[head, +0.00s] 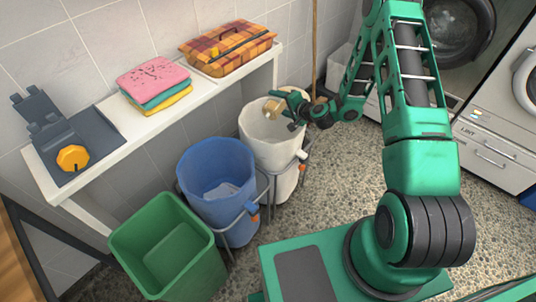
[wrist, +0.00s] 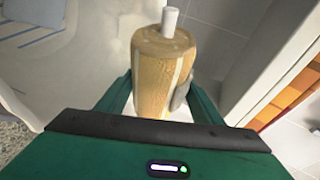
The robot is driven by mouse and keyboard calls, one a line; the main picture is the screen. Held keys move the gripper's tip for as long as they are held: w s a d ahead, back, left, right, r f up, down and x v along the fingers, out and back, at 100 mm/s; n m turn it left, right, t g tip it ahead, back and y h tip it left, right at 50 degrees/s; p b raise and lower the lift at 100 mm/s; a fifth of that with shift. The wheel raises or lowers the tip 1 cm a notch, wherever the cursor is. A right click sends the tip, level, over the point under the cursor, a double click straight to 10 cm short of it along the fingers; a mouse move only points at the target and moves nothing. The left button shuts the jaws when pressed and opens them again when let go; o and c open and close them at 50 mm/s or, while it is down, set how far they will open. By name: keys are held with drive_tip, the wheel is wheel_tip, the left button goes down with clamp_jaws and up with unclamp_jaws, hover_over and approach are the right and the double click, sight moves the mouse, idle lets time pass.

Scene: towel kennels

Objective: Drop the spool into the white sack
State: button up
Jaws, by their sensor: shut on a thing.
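The spool (wrist: 158,75) is a tan, wooden-looking cylinder with a white core sticking out of its end. In the wrist view it sits between the two green fingers of my gripper (wrist: 165,98), which is shut on it. In the head view the spool (head: 273,107) shows small and tan at the tip of my gripper (head: 280,104). My gripper is over the open mouth of the white sack (head: 258,135), which hangs in a frame at the end of the row. The inside bottom of the sack is hidden.
A blue sack (head: 205,165) and a green bin (head: 165,250) stand in the same row. Above them a white shelf (head: 125,125) holds folded towels (head: 155,82), a plaid bag (head: 228,46) and a dark device with an orange knob (head: 72,158). Laundry machines (head: 500,120) stand at the right.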

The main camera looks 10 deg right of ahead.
drive_tip(key=shift+f, duration=1)
drive_tip(key=o, duration=1.2)
drive_tip(key=shift+s, duration=0.1)
drive_tip(key=v, duration=1)
drive_tip(key=shift+s, duration=0.2)
drive_tip(key=shift+d+r, duration=0.1)
drive_tip(key=shift+r, duration=0.15)
